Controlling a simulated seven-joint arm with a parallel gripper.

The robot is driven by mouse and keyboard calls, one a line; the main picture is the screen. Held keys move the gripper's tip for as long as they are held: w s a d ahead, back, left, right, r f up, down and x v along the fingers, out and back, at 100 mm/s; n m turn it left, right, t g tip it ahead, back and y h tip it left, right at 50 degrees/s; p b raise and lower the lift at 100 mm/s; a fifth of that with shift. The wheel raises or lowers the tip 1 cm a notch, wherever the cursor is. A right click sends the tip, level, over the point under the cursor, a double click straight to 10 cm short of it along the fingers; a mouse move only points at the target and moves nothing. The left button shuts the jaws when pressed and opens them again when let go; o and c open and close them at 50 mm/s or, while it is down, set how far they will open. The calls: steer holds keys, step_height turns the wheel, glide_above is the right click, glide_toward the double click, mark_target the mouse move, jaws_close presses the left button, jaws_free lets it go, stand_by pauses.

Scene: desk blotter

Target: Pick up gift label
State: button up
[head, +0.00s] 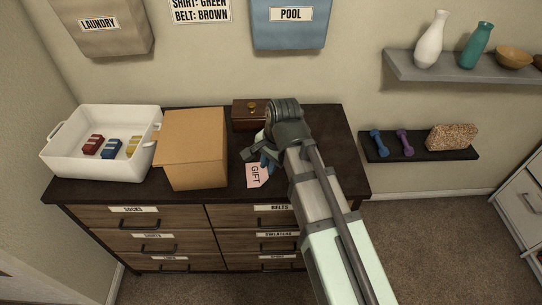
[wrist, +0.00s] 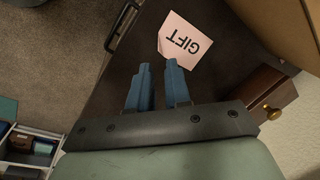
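The gift label (head: 254,176) is a small pale pink tag with "GIFT" in black, lying on the dark dresser top near its front edge. It also shows in the wrist view (wrist: 185,42), lying flat on the dark wood. My gripper (head: 266,163) is over the dresser, right beside the label, partly hidden by my arm in the head view. In the wrist view my gripper's two blue fingers (wrist: 157,66) are apart with nothing between them. The label lies just past the tip of the right finger, which overlaps its lower edge in the picture. I cannot tell whether they touch.
A cardboard box (head: 195,148) stands left of the label, with a white bin (head: 75,168) of small coloured items beyond it. A small wooden box (head: 243,115) with a brass knob sits behind. The dresser (head: 165,195) has labelled drawers with protruding handles.

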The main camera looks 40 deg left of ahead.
mark_target(264, 182)
steer(key=shift+x, duration=4.2)
jaws_close()
